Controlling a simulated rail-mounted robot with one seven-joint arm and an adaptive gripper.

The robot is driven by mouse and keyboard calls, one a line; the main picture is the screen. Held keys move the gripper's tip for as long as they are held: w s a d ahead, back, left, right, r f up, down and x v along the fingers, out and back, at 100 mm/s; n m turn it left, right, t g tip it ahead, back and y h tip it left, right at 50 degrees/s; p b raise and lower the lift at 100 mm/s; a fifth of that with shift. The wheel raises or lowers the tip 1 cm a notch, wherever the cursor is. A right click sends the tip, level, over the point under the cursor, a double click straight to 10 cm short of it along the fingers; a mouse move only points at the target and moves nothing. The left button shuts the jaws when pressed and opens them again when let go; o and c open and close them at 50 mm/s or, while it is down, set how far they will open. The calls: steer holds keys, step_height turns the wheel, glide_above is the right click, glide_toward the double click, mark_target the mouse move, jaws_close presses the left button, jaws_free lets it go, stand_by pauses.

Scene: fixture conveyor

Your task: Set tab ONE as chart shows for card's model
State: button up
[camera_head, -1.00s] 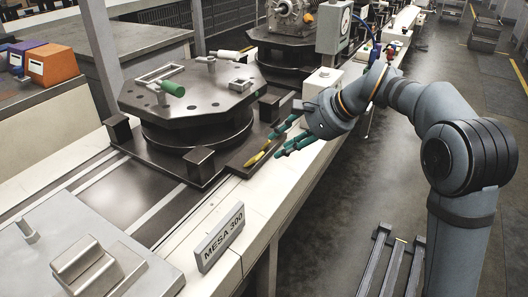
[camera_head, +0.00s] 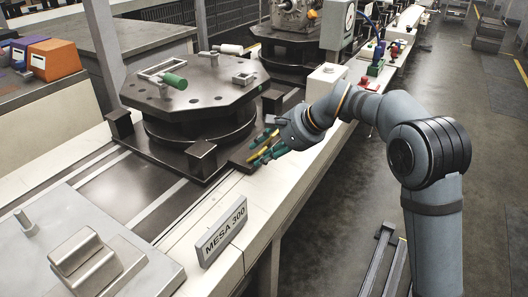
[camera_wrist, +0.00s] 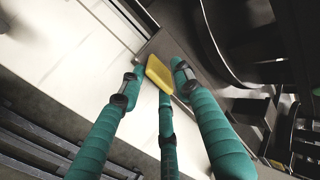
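A yellow tab (camera_head: 261,149) lies on the dark ledge at the right front of the octagonal fixture (camera_head: 200,95). My gripper (camera_head: 264,146) has teal fingers and is low over the ledge, with the tab between its fingertips. In the wrist view, the tab (camera_wrist: 158,74) sits between the spread fingertips (camera_wrist: 160,72); a small gap shows at the right finger. Whether any finger touches the tab is unclear. A grey sign reading "MESA 300" (camera_head: 221,232) stands on the white rail in front. Any label on the tab is unreadable, and no readable chart shows.
A dark square block (camera_head: 201,160) stands left of my gripper, and another (camera_head: 120,124) is further left. A white box (camera_head: 327,82) stands behind my gripper.

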mark_target(253, 154)
steer(key=shift+c, duration=1.1)
jaws_close()
steer(key=shift+r, duration=0.1)
